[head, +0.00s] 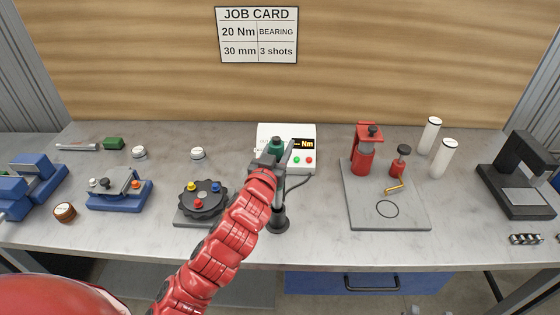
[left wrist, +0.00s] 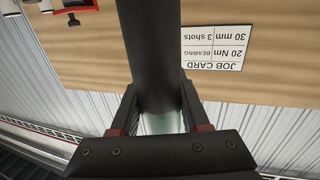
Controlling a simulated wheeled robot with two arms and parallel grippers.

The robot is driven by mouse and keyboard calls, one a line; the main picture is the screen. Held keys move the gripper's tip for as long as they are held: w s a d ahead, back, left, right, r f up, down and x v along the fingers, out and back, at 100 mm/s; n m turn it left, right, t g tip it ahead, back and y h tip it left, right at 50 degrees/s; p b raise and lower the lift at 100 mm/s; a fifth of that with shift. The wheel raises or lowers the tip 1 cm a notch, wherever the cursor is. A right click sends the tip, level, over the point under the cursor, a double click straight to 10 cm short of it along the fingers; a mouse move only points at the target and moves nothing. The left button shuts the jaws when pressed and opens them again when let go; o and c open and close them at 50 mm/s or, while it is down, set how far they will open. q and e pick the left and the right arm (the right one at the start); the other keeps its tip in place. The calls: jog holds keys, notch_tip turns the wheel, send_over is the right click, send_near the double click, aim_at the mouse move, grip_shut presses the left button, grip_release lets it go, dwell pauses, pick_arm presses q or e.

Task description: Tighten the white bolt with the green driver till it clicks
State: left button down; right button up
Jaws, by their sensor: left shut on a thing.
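My left gripper (head: 277,158) is shut on the green driver (head: 276,146), whose dark green top shows above the fingers in front of the white box. In the left wrist view a dark cylinder (left wrist: 152,60) stands between the two fingers, with a pale greenish part low between them. A black round foot (head: 278,222) shows below the gripper; I cannot tell whether it belongs to the driver or a stand. A black disc (head: 203,198) left of the gripper carries yellow, blue and red bolts. I cannot make out a white bolt on it. My right gripper is out of view.
The white box (head: 288,135) has an "Nm" display and green and red buttons. A grey board (head: 410,215) with red tools stands right. A blue fixture (head: 120,201) lies left. The job card (head: 257,35) reads 20 Nm. Bare worktop shows between the items.

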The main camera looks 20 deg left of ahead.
pick_arm(q)
jog(key=shift+r, duration=1.35)
notch_tip(320, 180, up, 8)
jog(key=p, duration=0.4)
jog(key=shift+r+p, duration=0.15)
jog(key=shift+p, duration=0.15)
